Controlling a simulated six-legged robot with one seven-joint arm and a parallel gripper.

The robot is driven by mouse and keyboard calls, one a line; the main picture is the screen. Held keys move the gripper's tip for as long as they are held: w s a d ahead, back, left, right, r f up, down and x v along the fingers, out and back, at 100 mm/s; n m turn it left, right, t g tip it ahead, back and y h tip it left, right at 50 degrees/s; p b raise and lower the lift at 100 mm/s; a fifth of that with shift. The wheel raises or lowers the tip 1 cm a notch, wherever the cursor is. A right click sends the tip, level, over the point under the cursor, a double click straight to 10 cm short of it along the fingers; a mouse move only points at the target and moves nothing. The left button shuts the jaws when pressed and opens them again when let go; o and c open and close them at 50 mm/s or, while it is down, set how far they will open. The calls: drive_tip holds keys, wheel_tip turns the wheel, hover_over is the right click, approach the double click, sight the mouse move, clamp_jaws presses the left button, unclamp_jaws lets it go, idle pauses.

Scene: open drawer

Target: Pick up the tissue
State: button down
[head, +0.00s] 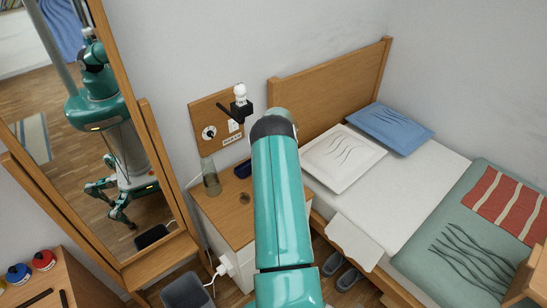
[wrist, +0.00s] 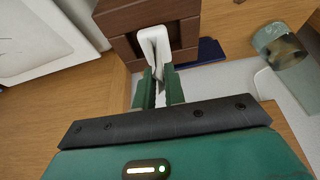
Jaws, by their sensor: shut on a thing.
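The white tissue (wrist: 154,44) sticks out of a dark brown wooden tissue box (wrist: 120,22) in the wrist view. My gripper (wrist: 159,82) has its two green fingers shut on the lower end of the tissue, close in front of the box. The upper part of the tissue still lies against the box. In the head view my teal arm hides the gripper, the tissue and the box.
A glass (head: 210,177) and a dark blue item (head: 243,170) stand on the wooden nightstand (head: 225,210); the glass also shows in the wrist view (wrist: 280,45). A bed with a white pillow (head: 342,158) is at right, a mirror at left, a grey bin (head: 187,292) below.

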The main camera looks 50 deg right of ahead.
wheel_tip(320, 180, up, 3)
drive_tip(key=shift+f, duration=0.1)
drive_tip(key=s+a+r, duration=0.8)
drive_tip(key=s+r, duration=0.2)
drive_tip(key=s, duration=0.1)
drive_tip(key=shift+s, duration=0.2)
